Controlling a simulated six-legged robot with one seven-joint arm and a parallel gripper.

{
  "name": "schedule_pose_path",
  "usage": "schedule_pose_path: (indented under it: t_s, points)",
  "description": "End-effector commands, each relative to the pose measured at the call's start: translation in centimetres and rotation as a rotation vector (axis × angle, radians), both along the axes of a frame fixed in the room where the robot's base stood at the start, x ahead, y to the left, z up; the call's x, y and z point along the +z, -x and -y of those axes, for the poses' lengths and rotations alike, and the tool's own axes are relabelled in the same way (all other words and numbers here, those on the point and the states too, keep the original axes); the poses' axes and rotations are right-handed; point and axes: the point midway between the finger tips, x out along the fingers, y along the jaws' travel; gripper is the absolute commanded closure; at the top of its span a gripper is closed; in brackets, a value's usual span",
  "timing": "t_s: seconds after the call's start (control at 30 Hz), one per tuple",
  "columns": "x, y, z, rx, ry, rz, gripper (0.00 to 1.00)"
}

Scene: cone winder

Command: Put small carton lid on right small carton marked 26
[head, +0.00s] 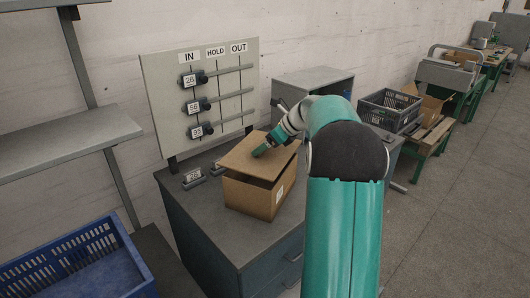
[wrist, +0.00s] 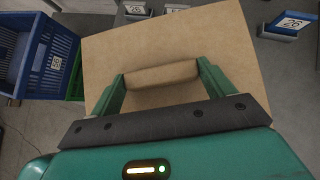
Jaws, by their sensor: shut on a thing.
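The small carton lid (head: 242,153) is a flat brown board with a raised grip bar (wrist: 160,74). My gripper (head: 264,147) is shut on that bar; the wrist view shows a finger at each end of it. The lid lies over an open-topped brown carton (head: 248,197) on the grey cabinet, slightly tilted and askew. A dark gap shows under its front edge; I cannot tell whether it touches the rim. The carton's white side label is too small to read. In the wrist view the lid (wrist: 175,45) hides the carton.
A board (head: 222,75) marked IN, HOLD, OUT has sliders tagged 26, 56 and another number. A blue crate (head: 80,250) stands front left. A grey crate (head: 388,110) is behind right.

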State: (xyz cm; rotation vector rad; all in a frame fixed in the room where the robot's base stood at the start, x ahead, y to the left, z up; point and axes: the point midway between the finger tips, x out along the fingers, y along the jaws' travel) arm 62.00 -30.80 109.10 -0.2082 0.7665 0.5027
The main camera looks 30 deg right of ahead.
Motion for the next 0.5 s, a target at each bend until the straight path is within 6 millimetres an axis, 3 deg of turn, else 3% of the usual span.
schedule_pose_path:
  t_s: [0.27,0.5]
  points:
    - [-3.5,-0.6,0.1,0.001,-0.001,0.0,0.42]
    - [-3.7,-0.6,0.1,0.001,0.001,0.002,0.42]
